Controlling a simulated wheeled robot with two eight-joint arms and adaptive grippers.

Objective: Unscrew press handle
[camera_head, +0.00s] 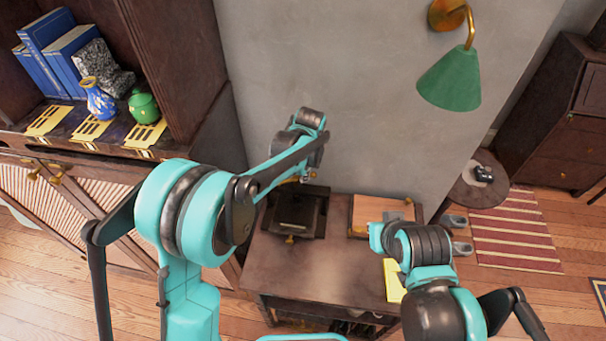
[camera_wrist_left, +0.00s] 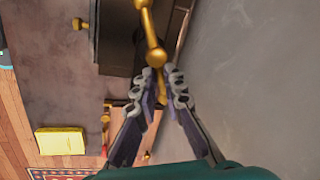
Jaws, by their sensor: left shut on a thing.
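The black press (camera_head: 297,212) stands at the back left of the small brown table, against the grey wall. Its gold handle (camera_wrist_left: 151,30) runs down from the top of the left wrist view, with a round knob in the middle. My left gripper (camera_wrist_left: 162,90) is shut on the handle's end, with one finger on each side. In the head view my left gripper (camera_head: 303,178) is small and partly hidden by its own arm, above the press's back edge. My right wrist (camera_head: 380,238) is over the table's right part; its fingers cannot be made out.
A wooden board (camera_head: 378,212) in a dark frame lies to the right of the press. A yellow item (camera_head: 394,285) lies on the table's right side and shows in the left wrist view (camera_wrist_left: 60,141). The table's front middle (camera_head: 315,268) is clear. A cabinet with vases stands at left.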

